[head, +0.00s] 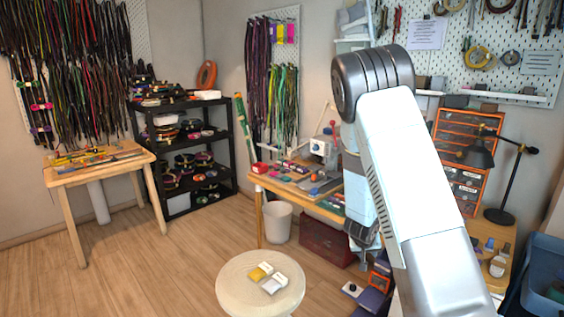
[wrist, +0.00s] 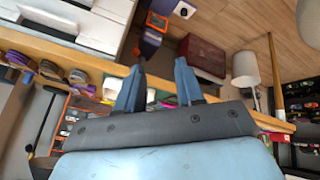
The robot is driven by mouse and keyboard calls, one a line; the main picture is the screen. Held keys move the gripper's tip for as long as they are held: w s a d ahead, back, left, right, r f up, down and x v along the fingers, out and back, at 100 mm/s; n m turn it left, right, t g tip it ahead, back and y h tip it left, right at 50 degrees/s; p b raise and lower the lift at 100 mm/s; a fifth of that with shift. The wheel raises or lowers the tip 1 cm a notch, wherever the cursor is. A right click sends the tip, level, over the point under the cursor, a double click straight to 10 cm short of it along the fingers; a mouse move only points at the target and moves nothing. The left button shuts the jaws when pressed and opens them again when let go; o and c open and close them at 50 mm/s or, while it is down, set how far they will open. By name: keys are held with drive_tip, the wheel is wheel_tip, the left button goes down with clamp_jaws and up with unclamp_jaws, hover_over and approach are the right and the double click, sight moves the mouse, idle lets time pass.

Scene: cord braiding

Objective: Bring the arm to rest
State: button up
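My white arm (head: 425,190) rises from the lower right of the head view to a dark elbow joint, then its forearm hangs down. My gripper shows in the wrist view (wrist: 159,66) with two blue-grey fingers spread apart and nothing between them. In the head view the gripper end (head: 364,238) is low, in front of the workbench's front edge, and partly hidden by my arm. I cannot tell in the head view whether it touches the bench.
The wooden workbench (head: 318,203) holds tools and cords behind my arm. A round stool (head: 240,299) bears small yellow and white packets. A white bin (head: 277,222) and a dark red crate (head: 322,243) stand on the floor. Open floor (head: 165,262) lies at left.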

drive_tip(key=s+a+r+y, duration=0.2)
drive_tip(key=s+a+r, duration=0.15)
drive_tip(key=r, duration=0.45)
drive_tip(key=s+a+r+n+y, duration=0.15)
drive_tip(key=s+r, duration=0.25)
drive_tip(key=r, duration=0.4)
drive_tip(key=s+a+r+m+y, duration=0.1)
drive_tip(key=s+a+r+y, duration=0.15)
drive_tip(key=r, duration=0.55)
drive_tip(key=s+d+r+h, duration=0.1)
drive_tip(key=s+r, duration=0.5)
drive_tip(key=s, duration=0.6)
drive_tip(key=s+r+n+h, duration=0.1)
drive_tip(key=s+r, duration=0.5)
drive_tip(key=s, duration=0.6)
drive_tip(key=shift+s+d+r, duration=0.15)
drive_tip(key=shift+s+d, duration=0.15)
drive_tip(key=shift+d, duration=0.1)
